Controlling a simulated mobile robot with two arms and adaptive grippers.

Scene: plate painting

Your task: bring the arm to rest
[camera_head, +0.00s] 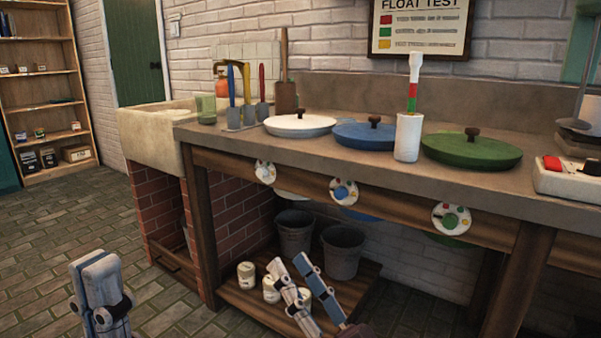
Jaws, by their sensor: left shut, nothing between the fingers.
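My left gripper (97,265) is low at the left of the head view, over the paved floor and apart from the counter. It points up, its fingers are together, and it is empty. My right gripper (289,263) is at the bottom middle, in front of the low shelf under the counter. Its two fingers stand apart with a gap between them, and I see nothing held there. Most of both arms is out of the picture.
The counter (340,152) carries white (300,126), blue (362,138) and green (470,152) lidded pans and a white holder (408,138). Buckets (343,254) and white tins (246,274) stand on the low shelf. The floor (60,225) at left is clear.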

